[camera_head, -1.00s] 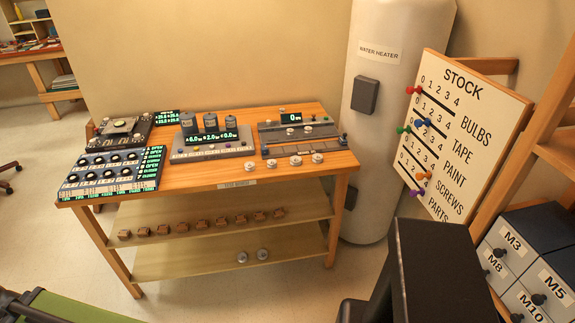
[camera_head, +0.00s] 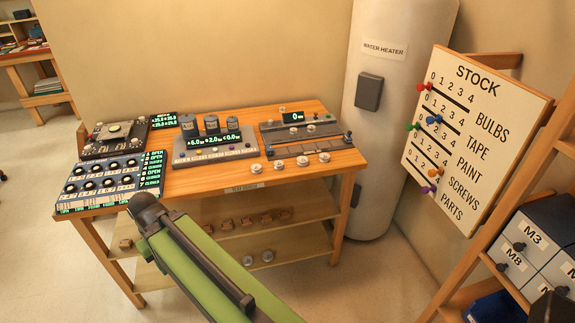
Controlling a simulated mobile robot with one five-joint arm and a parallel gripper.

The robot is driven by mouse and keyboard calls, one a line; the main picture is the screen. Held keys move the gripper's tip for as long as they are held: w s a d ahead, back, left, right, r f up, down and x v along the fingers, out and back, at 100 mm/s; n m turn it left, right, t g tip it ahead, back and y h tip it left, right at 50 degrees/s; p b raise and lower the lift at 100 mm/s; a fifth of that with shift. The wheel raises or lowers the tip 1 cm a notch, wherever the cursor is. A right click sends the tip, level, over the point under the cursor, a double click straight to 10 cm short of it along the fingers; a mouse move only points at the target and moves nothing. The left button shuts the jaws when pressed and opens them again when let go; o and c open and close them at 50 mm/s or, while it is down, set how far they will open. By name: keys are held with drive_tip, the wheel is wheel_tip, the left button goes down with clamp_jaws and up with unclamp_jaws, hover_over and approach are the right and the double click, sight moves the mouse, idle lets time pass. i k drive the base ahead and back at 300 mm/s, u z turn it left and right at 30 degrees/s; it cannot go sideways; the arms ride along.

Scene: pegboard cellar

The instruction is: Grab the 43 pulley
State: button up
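Several small pale discs that look like pulleys stand along the front right of the bench top, among them one at the left end (camera_head: 257,168), one beside it (camera_head: 279,165) and one at the right end (camera_head: 324,157). My green arm link reaches in from the bottom, in front of the bench's left part. No gripper fingers show.
The wooden bench (camera_head: 205,183) carries a dial panel (camera_head: 105,180), a grey console with cylinders (camera_head: 212,147) and a rail device (camera_head: 302,146). Brown blocks (camera_head: 265,218) line the middle shelf. A water heater (camera_head: 400,60) and stock board (camera_head: 470,130) stand right.

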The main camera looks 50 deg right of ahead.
sight(278, 164)
drive_tip(key=u, duration=0.05)
drive_tip(key=i, duration=0.95)
